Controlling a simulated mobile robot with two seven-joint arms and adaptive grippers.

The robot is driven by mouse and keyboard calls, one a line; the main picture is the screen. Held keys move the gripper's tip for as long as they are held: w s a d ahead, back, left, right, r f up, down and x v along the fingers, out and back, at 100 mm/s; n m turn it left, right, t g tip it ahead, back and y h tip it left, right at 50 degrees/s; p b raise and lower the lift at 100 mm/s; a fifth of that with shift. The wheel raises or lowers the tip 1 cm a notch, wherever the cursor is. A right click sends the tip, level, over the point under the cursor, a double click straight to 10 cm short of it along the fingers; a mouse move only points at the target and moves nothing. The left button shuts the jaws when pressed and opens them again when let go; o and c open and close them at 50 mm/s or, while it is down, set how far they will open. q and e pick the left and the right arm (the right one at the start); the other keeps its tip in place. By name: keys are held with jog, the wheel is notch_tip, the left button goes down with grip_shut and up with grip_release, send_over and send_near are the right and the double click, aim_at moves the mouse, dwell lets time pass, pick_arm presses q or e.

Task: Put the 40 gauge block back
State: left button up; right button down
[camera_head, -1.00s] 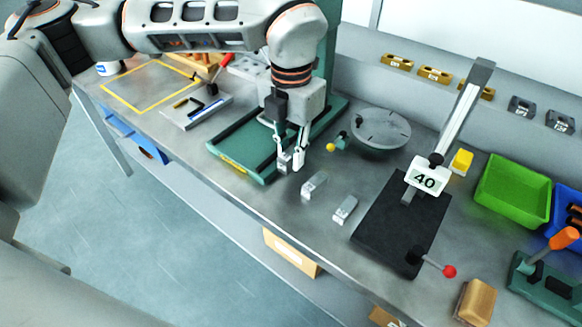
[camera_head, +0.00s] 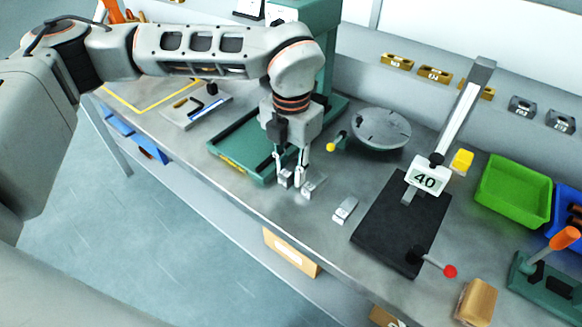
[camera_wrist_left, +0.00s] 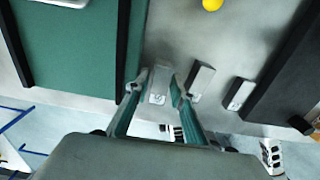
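My left gripper (camera_head: 292,180) points down at the bench beside the green plate's near right corner. In the left wrist view its fingers (camera_wrist_left: 160,92) close on the sides of a small grey gauge block (camera_wrist_left: 158,86), whose mark is too small to read. In the head view the fingers partly hide this block, and I cannot tell whether it touches the bench. A second grey block (camera_head: 314,187) lies just right of the fingers, and a third (camera_head: 345,209) lies farther right. A white sign (camera_head: 425,179) reading 40 is on the black-based stand (camera_head: 398,228). My right gripper is not in view.
The green plate (camera_head: 236,150) is left of the gripper. A round grey plate (camera_head: 381,131) and a yellow ball (camera_head: 333,147) are behind it. A green bin (camera_head: 512,190) stands right. Gold and grey marked blocks sit on the back ledge. Bench in front is clear.

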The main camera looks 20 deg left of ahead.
aim_at(291, 168)
pick_arm(q)
jog(key=shift+r, duration=0.15)
jog(key=shift+r, duration=0.3)
notch_tip(291, 168, up, 12)
jog(key=shift+f, duration=0.25)
dwell(0.4)
